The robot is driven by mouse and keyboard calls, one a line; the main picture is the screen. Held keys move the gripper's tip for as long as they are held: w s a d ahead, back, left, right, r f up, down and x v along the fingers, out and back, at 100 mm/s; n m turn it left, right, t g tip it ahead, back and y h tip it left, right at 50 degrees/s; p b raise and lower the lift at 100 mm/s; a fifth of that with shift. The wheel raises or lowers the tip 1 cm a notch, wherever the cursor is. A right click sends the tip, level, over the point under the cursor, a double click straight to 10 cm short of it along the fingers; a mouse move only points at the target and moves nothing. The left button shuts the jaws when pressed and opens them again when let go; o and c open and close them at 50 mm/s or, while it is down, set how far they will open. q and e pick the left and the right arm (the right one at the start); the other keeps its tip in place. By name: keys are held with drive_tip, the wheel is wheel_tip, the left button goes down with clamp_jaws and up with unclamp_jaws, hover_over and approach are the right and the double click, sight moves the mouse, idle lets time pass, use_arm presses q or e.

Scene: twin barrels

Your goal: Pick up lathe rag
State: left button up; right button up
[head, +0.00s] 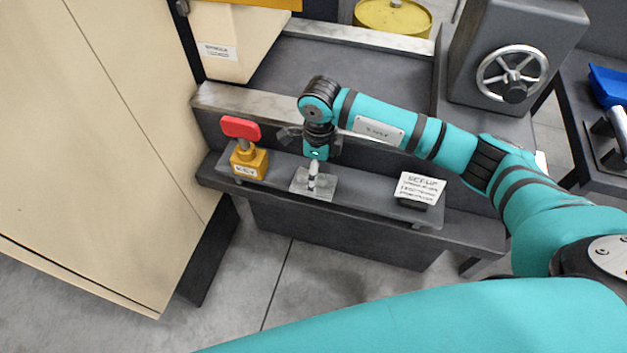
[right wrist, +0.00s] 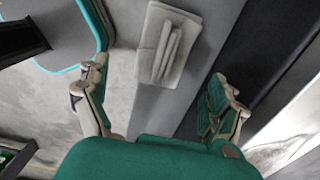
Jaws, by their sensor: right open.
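The lathe rag (head: 325,186) is a small grey cloth with a raised ridge along its middle. It lies on the dark narrow ledge at the front of the lathe. My right gripper (head: 312,148) is just above and behind it in the head view, fingers spread and nothing between them. In the right wrist view the rag (right wrist: 168,45) lies ahead, between the lines of the two open fingers (right wrist: 160,85) and apart from them. My left gripper is not in view.
On the ledge (head: 365,195), a yellow block with a red knob (head: 248,160) stands left of the rag. A white printed sign (head: 420,188) on a dark foot stands right. A tall beige cabinet (head: 110,130) borders the left. A handwheel (head: 511,73) is at upper right.

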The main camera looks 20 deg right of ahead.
drive_tip(key=f, duration=0.2)
drive_tip(key=a+f, duration=0.1)
drive_tip(key=shift+w+f+p, duration=0.3)
drive_tip(key=shift+w+f, duration=0.05)
drive_tip(key=shift+w, duration=0.05)
drive_tip(key=shift+d+f, duration=0.1)
drive_tip(key=shift+f, duration=0.5)
drive_tip(key=c, duration=1.3)
drive_tip(key=shift+r, duration=0.15)
drive_tip(key=shift+w+r, duration=0.1)
drive_tip(key=shift+r, duration=0.45)
wheel_tip(320, 180, up, 2)
drive_tip(key=shift+r+b, duration=0.2)
drive_tip(key=shift+b, duration=0.2)
drive_tip(key=s, duration=0.5)
drive_tip(key=s+r+b, duration=0.1)
drive_tip(key=s, duration=1)
drive_tip(key=shift+s+r+b, duration=0.1)
drive_tip(key=shift+r+b, duration=0.05)
drive_tip(key=shift+b, duration=0.2)
